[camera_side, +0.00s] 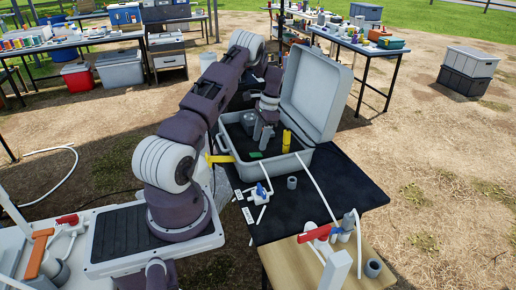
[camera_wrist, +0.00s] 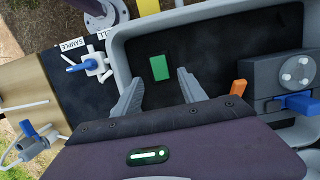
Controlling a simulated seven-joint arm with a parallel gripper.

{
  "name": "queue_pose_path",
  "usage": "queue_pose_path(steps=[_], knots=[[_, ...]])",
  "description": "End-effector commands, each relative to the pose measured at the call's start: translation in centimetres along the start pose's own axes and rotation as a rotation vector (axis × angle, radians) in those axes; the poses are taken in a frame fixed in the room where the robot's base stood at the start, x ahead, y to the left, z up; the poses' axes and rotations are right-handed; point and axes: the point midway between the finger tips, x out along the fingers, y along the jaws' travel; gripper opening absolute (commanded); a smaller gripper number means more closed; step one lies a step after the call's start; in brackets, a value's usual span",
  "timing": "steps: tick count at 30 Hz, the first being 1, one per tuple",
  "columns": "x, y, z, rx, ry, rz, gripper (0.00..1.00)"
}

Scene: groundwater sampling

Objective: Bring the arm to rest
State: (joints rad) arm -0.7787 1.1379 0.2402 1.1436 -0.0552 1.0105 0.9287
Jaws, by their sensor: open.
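My gripper (camera_side: 265,133) is over the open grey case on the black table, pointing down into it. In the wrist view my gripper (camera_wrist: 158,88) has its two grey fingers spread, with nothing between them. A small green block (camera_wrist: 160,67) lies on the case's dark floor, just beyond the fingertips; it also shows in the side view (camera_side: 256,154). I cannot tell the fingers' height above the floor. The open case (camera_side: 308,155) has its lid (camera_side: 312,95) raised behind my wrist.
A yellow cylinder (camera_side: 286,140) stands in the case near my gripper. A grey device with a blue part (camera_wrist: 297,102) is at the right in the wrist view. A white valve with a blue handle (camera_side: 260,192) lies before the case. A red-handled valve (camera_side: 320,232) is nearer.

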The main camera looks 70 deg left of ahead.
Motion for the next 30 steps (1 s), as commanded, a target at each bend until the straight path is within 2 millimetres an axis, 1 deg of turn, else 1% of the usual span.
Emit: queue_pose_path(steps=[1, 3, 5, 17, 19, 20, 22, 23, 24, 26, 27, 29, 30], knots=[[-0.9, -0.1, 0.0, 0.0, 0.001, -0.002, 0.49], [-1.7, 0.0, 0.0, 0.0, 0.0, -0.001, 0.49], [-2.1, 0.0, 0.0, 0.0, 0.0, -0.001, 0.49], [-2.3, 0.0, 0.0, 0.0, -0.001, 0.0, 0.49], [-3.4, 0.5, -0.3, -0.003, 0.011, -0.006, 0.49], [-4.5, 1.0, -0.6, -0.006, 0.022, -0.012, 0.49], [-8.6, 3.3, -1.4, -0.019, 0.066, -0.033, 0.49], [-10.8, 4.8, -1.7, -0.027, 0.093, -0.043, 0.49], [-14.0, 7.2, -1.9, -0.034, 0.131, -0.054, 0.49], [-18.4, 11.4, -1.6, -0.046, 0.192, -0.067, 0.49], [-21.1, 14.4, -1.0, -0.05, 0.234, -0.073, 0.49], [-24.5, 19.1, 0.5, -0.054, 0.299, -0.077, 0.49], [-26.4, 22.3, 1.9, -0.051, 0.343, -0.077, 0.49]])
